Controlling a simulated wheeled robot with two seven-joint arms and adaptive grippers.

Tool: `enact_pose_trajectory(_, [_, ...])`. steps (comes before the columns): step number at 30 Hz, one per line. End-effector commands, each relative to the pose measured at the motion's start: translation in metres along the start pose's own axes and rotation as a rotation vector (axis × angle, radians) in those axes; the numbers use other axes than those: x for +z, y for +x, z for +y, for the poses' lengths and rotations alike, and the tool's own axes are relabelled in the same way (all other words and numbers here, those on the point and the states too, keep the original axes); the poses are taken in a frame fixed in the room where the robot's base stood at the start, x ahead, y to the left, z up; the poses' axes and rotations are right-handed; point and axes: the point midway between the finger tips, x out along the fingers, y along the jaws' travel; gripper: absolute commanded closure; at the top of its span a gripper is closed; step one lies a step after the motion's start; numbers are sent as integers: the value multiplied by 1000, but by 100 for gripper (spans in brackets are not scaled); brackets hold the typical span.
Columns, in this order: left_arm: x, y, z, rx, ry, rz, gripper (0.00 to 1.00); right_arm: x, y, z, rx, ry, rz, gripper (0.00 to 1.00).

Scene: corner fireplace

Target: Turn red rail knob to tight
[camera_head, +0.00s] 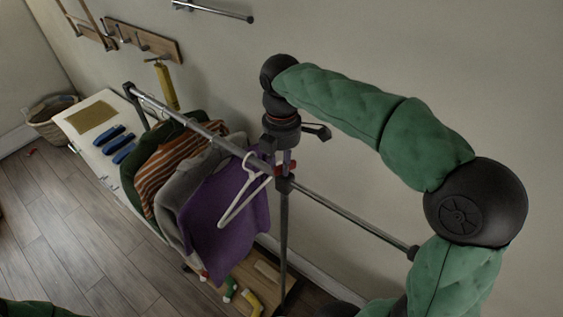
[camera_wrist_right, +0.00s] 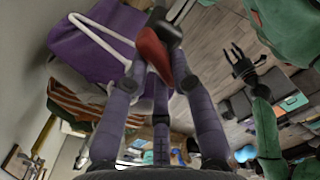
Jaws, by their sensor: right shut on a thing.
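The red rail knob (camera_head: 280,170) sits at the joint of the clothes rail, above the upright post. It also shows large in the right wrist view (camera_wrist_right: 153,50). My right gripper (camera_head: 284,160) reaches down onto it from above. In the wrist view the fingers (camera_wrist_right: 163,75) close in around the knob and are shut on it. Its far side is partly hidden. The metal clothes rail (camera_head: 345,213) runs past the joint to the lower right. My left gripper (camera_wrist_right: 240,66) shows in the wrist view, apart from the rail, with fingers spread and empty.
A white hanger (camera_head: 240,197) and a purple garment (camera_head: 222,205) hang close to the knob, with grey and striped clothes beyond. A white table (camera_head: 88,150) with blue items stands at left. The wall is close behind the rail. Wooden floor (camera_head: 60,240) is open at left.

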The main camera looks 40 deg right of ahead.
Motion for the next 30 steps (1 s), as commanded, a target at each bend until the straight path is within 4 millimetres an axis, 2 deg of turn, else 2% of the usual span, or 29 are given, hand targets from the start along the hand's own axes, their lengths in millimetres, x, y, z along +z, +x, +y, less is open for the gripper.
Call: enact_pose_trajectory(30, [0,6,-2,0,0,0,60,7,0,3,2,930,0,100])
